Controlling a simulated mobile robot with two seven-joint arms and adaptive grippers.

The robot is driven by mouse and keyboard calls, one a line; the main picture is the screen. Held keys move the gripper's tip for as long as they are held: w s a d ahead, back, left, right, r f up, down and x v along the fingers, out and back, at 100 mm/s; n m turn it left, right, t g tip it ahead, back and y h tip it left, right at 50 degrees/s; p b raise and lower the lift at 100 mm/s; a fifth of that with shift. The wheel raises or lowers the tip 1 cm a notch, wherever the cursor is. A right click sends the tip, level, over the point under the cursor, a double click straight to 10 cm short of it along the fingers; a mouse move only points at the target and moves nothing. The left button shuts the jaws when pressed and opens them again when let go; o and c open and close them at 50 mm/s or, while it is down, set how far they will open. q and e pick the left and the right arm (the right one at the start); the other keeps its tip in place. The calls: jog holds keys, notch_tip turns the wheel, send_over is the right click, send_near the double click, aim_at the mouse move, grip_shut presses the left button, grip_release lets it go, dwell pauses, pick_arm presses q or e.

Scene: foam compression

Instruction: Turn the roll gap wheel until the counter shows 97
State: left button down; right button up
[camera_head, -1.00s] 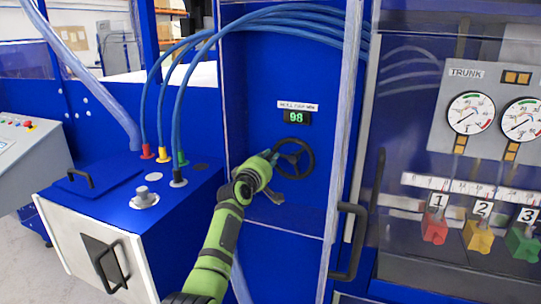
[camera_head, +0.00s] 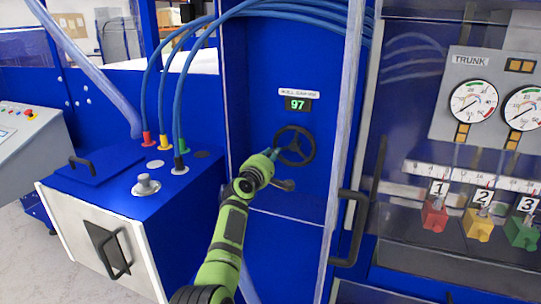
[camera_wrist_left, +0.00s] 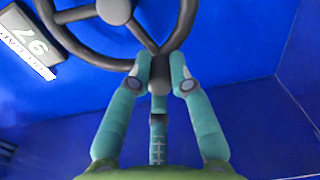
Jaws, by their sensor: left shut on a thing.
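The roll gap wheel (camera_head: 308,148) is a black spoked handwheel on the blue panel. Above it, the counter (camera_head: 298,104) shows 97 in green digits, under a white label. The wheel (camera_wrist_left: 70,45) and the counter (camera_wrist_left: 28,42) also show in the left wrist view, the counter turned on its side. My left gripper (camera_head: 274,154) reaches in from the left and is at the wheel's left side. In the left wrist view its teal fingers (camera_wrist_left: 159,80) are shut on a dark part at the wheel's rim. My right gripper is not in view.
Blue hoses (camera_head: 180,95) arch down to coloured fittings on the blue cabinet (camera_head: 110,190) at left. A door with a black handle (camera_head: 350,228) stands to the right, with the gauge panel (camera_head: 465,95) beyond.

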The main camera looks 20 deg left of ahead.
pick_arm(q)
jog(key=shift+d, duration=0.1)
jog(key=c, duration=1.1)
grip_release()
jog(key=shift+r, duration=0.1)
jog(key=s, duration=1.2)
